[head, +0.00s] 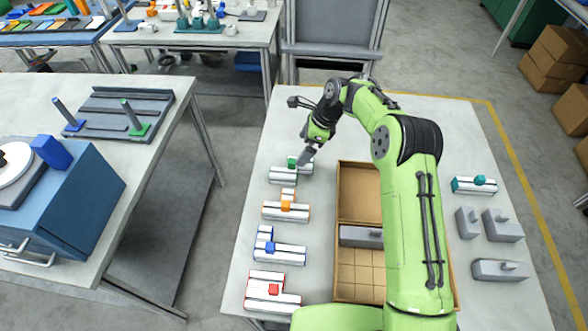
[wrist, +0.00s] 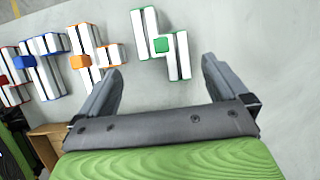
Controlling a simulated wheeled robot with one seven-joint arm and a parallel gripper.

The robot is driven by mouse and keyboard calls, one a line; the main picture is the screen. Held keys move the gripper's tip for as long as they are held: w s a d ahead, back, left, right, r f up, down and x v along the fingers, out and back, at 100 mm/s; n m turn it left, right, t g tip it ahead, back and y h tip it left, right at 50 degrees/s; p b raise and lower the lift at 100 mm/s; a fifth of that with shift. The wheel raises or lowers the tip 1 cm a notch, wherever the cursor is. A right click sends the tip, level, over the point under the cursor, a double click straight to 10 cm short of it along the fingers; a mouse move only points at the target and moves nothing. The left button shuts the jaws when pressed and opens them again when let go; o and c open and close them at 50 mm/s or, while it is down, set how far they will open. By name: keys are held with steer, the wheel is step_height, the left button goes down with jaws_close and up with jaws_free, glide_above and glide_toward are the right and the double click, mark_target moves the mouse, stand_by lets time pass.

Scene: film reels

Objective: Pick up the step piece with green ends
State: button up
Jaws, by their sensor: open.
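The step piece with green ends (head: 283,176) lies on the white table at the far end of a row of pieces. In the wrist view the step piece (wrist: 150,24) shows as two offset white bars with green ends and a green block at the middle. My gripper (head: 306,157) is open and empty, close to this piece in the head view. In the wrist view my gripper's (wrist: 162,66) two fingers are spread, and the piece lies ahead of the gap between the fingertips, apart from both.
White pieces with orange (head: 286,208), blue (head: 278,248) and red (head: 272,290) blocks lie in the same row. A cardboard box (head: 338,205) with a grey piece inside stands right of them. A teal-ended piece (head: 474,186) and several grey pieces lie farther right.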

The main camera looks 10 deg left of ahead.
mark_target(293, 161)
steer(key=x, duration=1)
steer(key=shift+w+b, duration=0.2)
steer(key=shift+b, duration=0.1)
steer(key=shift+c, duration=0.6)
steer(key=c, duration=0.7)
steer(key=shift+c, duration=0.4)
steer(key=shift+r, duration=0.15)
